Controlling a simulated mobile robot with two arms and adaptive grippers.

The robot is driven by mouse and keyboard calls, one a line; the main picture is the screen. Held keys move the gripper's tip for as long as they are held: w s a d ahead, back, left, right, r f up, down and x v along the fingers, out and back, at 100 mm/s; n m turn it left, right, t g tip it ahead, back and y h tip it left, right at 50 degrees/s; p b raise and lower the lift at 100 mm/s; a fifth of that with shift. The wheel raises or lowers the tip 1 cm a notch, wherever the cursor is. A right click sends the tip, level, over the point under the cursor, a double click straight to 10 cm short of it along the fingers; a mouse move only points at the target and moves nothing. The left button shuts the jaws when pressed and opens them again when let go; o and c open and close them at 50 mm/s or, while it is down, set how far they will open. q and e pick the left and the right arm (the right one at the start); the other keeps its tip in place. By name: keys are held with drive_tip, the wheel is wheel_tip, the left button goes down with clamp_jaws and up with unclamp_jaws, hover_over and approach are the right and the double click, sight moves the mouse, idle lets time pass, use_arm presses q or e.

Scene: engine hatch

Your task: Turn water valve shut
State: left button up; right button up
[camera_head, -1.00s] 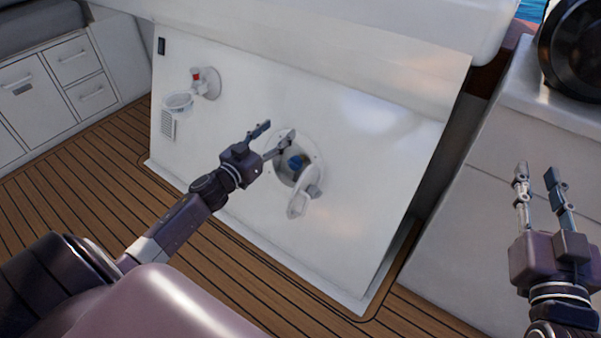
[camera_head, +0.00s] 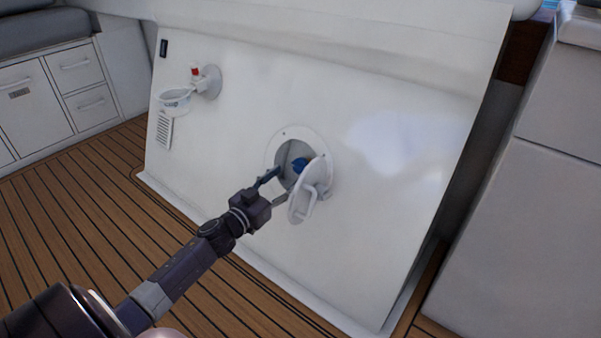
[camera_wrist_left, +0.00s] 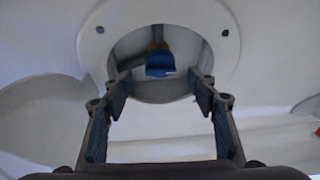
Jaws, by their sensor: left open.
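The blue water valve handle (camera_head: 299,165) sits inside a round recess in the white panel. It also shows in the left wrist view (camera_wrist_left: 159,64), beyond and between my fingertips. The recess has a white ring (camera_head: 285,133) around it. Its round white hatch cover (camera_head: 308,190) hangs open at the lower right of the opening. My left gripper (camera_head: 274,189) is open and empty at the lower left edge of the opening, in front of the valve. I cannot tell whether a finger touches the hatch cover. My right gripper is out of view.
A white cup holder (camera_head: 175,101) with a red-topped mount sticks out of the panel at upper left. White drawers (camera_head: 83,78) stand at far left, and a white cabinet (camera_head: 530,190) at right. The wooden deck (camera_head: 80,210) is clear.

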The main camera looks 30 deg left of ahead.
sight(300, 165)
use_arm(q)
drive_tip(key=shift+w, duration=0.45)
drive_tip(key=shift+w+d+b, duration=0.1)
drive_tip(key=shift+w+b, duration=1.8)
drive_tip(key=shift+w, duration=1.4)
drive_tip(key=c, duration=1.2)
